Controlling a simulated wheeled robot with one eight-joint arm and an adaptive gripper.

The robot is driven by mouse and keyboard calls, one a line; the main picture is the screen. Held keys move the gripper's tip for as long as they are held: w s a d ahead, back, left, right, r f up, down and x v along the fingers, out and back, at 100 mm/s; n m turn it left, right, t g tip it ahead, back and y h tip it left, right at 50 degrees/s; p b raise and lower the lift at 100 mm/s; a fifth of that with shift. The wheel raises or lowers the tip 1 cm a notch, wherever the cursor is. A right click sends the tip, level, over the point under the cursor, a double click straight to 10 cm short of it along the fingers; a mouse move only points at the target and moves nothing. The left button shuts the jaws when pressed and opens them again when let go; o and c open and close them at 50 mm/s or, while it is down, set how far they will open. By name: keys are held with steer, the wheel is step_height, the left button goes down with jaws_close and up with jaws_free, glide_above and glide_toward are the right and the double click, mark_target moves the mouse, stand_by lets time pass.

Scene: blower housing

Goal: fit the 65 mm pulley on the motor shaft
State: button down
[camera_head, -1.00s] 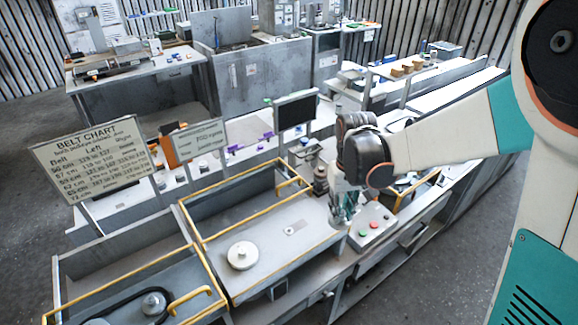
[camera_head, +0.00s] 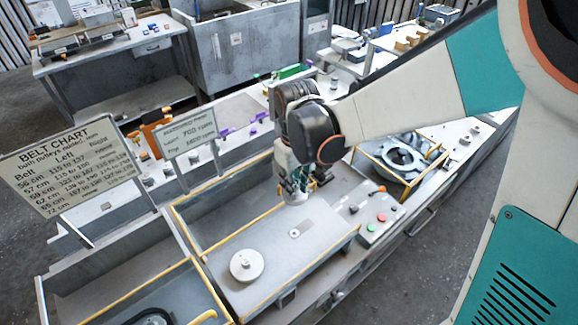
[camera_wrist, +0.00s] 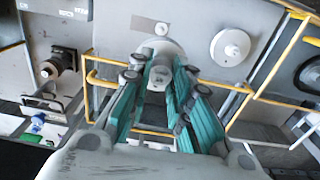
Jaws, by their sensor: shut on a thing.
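My gripper (camera_head: 296,193) is shut on a pale round pulley (camera_head: 294,199), held above the yellow-railed bench tray. In the wrist view the teal fingers of my gripper (camera_wrist: 160,82) close on either side of this pulley (camera_wrist: 158,77). I cannot read its size. A second pale disc with a central hub (camera_head: 246,265) lies on the tray's floor to the left; it also shows in the wrist view (camera_wrist: 230,47). In the wrist view a dark cylindrical unit (camera_wrist: 64,62) stands at the left. I cannot tell whether it is the motor; no shaft is clearly identifiable.
Yellow rails (camera_head: 222,243) edge the tray. A button box (camera_head: 368,217) and a railed tray with a silver wheel (camera_head: 402,157) lie to the right. The belt chart (camera_head: 72,165) stands at left.

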steer(key=shift+s+d+f+b, duration=0.1)
steer(key=shift+s+f+b, duration=0.25)
steer(key=shift+f, duration=0.25)
steer(key=b, duration=0.9)
glide_above(294, 231)
step_height(294, 231, down, 13)
steer(key=shift+f, duration=0.2)
steer(key=shift+f+b, duration=0.55)
steer(key=shift+f, duration=0.2)
steer(key=shift+f+b, duration=1.2)
steer(key=shift+b, duration=0.4)
stand_by(0.5)
steer(key=c, duration=1.4)
jaws_free()
steer(key=shift+r, duration=0.1)
step_height(294, 231, up, 7)
steer(key=p, duration=0.5)
steer(key=shift+r, duration=0.2)
